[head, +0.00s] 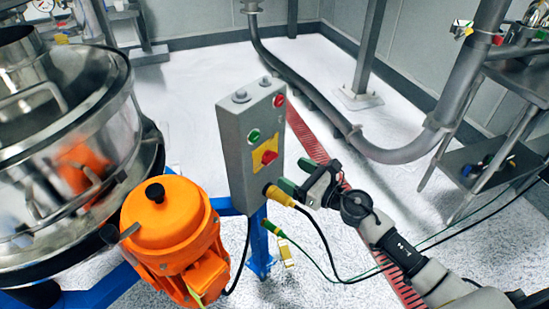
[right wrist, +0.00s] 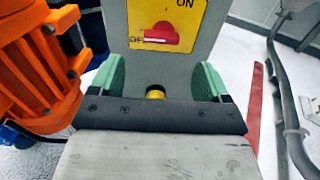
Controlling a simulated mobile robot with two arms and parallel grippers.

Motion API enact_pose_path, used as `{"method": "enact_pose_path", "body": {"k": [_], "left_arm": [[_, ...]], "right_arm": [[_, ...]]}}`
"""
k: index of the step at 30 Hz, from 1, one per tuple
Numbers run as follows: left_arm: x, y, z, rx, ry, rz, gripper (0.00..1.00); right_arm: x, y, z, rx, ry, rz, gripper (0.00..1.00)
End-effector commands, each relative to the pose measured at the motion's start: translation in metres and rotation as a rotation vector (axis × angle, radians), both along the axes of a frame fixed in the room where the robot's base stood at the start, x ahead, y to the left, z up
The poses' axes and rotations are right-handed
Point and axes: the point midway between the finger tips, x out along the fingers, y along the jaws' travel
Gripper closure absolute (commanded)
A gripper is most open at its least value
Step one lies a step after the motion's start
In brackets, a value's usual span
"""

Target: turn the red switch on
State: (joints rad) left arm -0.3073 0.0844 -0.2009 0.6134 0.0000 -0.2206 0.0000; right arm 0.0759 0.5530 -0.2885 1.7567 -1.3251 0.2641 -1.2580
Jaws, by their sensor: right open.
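The red switch (head: 269,157) sits on a yellow plate on the front of the grey control box (head: 236,150). In the right wrist view the red switch (right wrist: 160,37) lies about level, with its pointer end at the partly covered OFF label on the left. The ON label (right wrist: 185,3) is at the top of the plate. My right gripper (head: 297,176) is open and empty, in front of the box and a little below and right of the switch. In the right wrist view its green fingertips stand apart, below the switch on either side. My left gripper is not in view.
A green button (head: 254,135) and a red button (head: 279,101) are on the box. A yellow connector (head: 278,194) with a cable sticks out below the switch. An orange motor (head: 172,225) and the steel sifter (head: 60,150) stand left.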

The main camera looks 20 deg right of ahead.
Motion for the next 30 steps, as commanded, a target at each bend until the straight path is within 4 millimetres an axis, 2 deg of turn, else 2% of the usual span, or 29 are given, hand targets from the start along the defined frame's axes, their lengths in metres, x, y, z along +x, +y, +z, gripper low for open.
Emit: {"method": "enact_pose_path", "body": {"k": [3, 10, 15, 23, 30], "left_arm": [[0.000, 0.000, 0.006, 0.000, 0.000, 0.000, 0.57], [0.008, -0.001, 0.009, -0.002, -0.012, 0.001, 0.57], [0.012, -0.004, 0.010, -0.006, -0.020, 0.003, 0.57], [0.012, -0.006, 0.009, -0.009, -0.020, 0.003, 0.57], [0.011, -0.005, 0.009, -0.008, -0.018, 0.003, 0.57]], "right_arm": [[0.021, 0.014, 0.003, 0.005, 0.000, -0.001, 0.23], [0.050, 0.033, 0.001, 0.004, 0.001, -0.002, 0.23], [0.058, 0.039, 0.000, 0.003, 0.002, -0.002, 0.23], [0.058, 0.039, -0.001, 0.003, 0.003, -0.002, 0.23], [0.058, 0.039, -0.001, 0.004, 0.003, -0.002, 0.58]]}}
